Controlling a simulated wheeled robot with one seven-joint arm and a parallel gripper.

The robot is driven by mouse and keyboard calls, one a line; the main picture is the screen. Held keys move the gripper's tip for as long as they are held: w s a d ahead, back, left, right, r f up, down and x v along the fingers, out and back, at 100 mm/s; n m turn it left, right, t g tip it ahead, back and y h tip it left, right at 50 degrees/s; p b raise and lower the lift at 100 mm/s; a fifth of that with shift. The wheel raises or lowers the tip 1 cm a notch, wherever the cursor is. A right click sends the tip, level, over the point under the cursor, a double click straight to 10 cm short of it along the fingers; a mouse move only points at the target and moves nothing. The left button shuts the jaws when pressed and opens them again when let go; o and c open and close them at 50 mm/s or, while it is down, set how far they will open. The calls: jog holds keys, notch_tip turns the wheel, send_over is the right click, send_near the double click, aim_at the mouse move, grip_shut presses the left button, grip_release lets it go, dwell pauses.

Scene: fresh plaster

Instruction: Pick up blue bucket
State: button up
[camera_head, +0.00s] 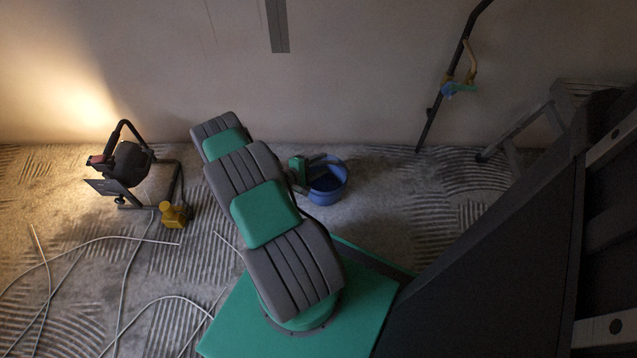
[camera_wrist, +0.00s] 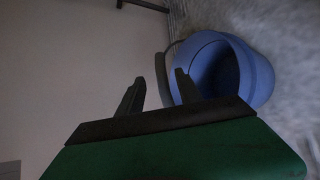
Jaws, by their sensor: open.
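The blue bucket (camera_head: 328,186) stands on the floor near the back wall, just right of my arm in the head view. In the wrist view the blue bucket (camera_wrist: 256,68) is at the upper right, its open top facing me and its inside dark. In the head view my gripper (camera_head: 318,162) is small and dark at the bucket's left and upper edge.
A work lamp on a black stand (camera_head: 128,165) and a small yellow object (camera_head: 174,215) are on the floor at left, with pale cables (camera_head: 120,300) in front. A black pole (camera_head: 445,90) leans on the wall. A ladder (camera_head: 515,140) stands at right.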

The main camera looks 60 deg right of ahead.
jog(key=b+x, duration=0.2)
jog(key=x, duration=0.5)
jog(key=shift+s+b, duration=0.25)
jog(key=shift+b, duration=0.1)
jog(key=shift+a, duration=0.2)
grip_shut()
dwell(0.7)
